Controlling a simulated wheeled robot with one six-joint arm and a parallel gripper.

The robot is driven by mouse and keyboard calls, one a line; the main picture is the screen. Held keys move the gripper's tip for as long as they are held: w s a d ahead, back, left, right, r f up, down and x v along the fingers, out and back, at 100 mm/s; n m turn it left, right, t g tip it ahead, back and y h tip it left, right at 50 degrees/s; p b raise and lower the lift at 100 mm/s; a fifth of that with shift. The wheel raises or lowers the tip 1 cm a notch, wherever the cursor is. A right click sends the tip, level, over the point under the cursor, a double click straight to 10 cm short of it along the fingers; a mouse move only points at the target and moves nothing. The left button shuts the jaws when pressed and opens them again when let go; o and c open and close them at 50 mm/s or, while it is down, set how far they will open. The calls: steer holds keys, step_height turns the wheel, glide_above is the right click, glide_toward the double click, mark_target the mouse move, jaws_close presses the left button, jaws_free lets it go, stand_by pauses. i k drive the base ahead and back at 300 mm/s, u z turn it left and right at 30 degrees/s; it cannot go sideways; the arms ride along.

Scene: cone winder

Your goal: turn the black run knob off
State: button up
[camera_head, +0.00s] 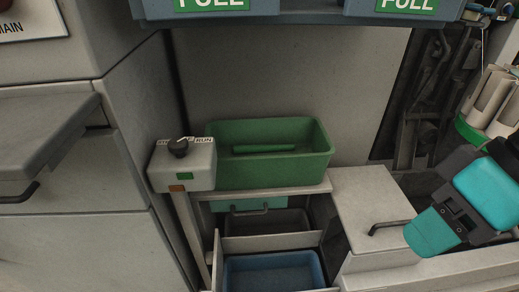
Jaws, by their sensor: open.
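The black run knob (178,148) sits on top of a small pale control box (183,170) on a post, left of centre. A label beside the knob reads RUN on its right; lettering on its left is partly covered by the knob. The knob's exact pointing direction is too small to tell. The box front has a green patch and an orange patch. Teal and black links of my arm show at the right edge, well apart from the knob. I see no gripper fingers, and nothing touches the knob.
A green bin (270,170) stands on a shelf right beside the control box. A blue bin (273,272) sits below. A grey cabinet (70,200) and a jutting ledge (40,135) are at left. A white box with a dark handle (392,226) lies between bin and arm.

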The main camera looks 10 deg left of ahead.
mark_target(177, 145)
steer(key=u, duration=1.25)
